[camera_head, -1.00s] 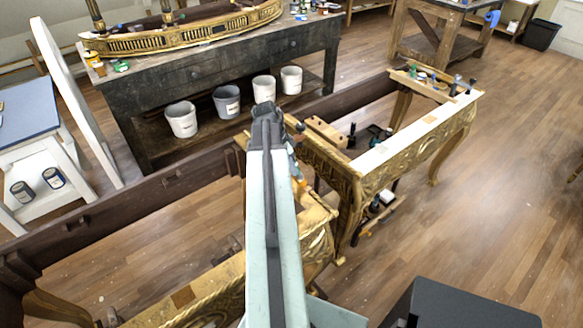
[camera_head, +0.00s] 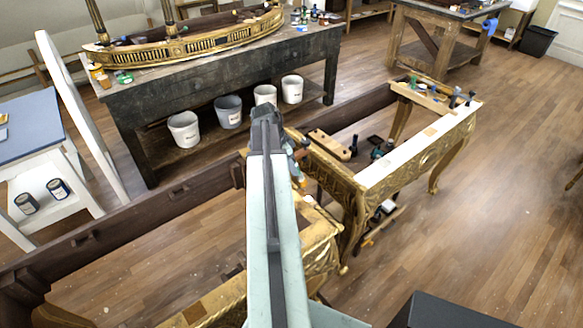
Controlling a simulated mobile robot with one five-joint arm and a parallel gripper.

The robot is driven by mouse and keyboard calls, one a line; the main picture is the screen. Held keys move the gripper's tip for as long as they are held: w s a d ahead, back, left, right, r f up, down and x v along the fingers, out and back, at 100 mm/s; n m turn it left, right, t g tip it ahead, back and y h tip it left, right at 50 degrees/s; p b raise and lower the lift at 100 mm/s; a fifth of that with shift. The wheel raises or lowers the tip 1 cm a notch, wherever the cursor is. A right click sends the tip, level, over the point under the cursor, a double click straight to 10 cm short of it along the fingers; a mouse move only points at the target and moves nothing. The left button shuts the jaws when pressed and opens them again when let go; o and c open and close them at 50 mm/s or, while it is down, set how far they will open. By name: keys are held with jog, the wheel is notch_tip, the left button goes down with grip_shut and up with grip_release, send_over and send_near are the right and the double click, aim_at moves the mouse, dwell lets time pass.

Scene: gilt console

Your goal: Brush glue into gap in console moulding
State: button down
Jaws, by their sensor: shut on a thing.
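The gilt console (camera_head: 418,148), with carved gold sides and a pale strip along its top edge, stands right of centre. A second gilded section with a gold front (camera_head: 318,240) lies nearer, partly behind my pale green arm. My gripper (camera_head: 297,163) shows only in small part, just right of the arm's dark upper joint, over the gilded frame near the inner corner. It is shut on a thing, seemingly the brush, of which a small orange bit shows. The brush tip, the glue and the gap in the moulding cannot be made out.
A long dark wooden rail (camera_head: 130,218) runs to the left. Wooden blocks (camera_head: 330,145) and clamps sit at the console. Open floor (camera_head: 480,230) lies at right.

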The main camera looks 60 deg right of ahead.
jog(key=shift+r+p, duration=1.1)
jog(key=shift+r, duration=0.35)
jog(key=shift+f, duration=0.15)
jog(key=shift+f+b, duration=0.65)
jog(key=shift+b, duration=0.15)
jog(key=shift+r, duration=0.15)
jog(key=shift+s, duration=0.1)
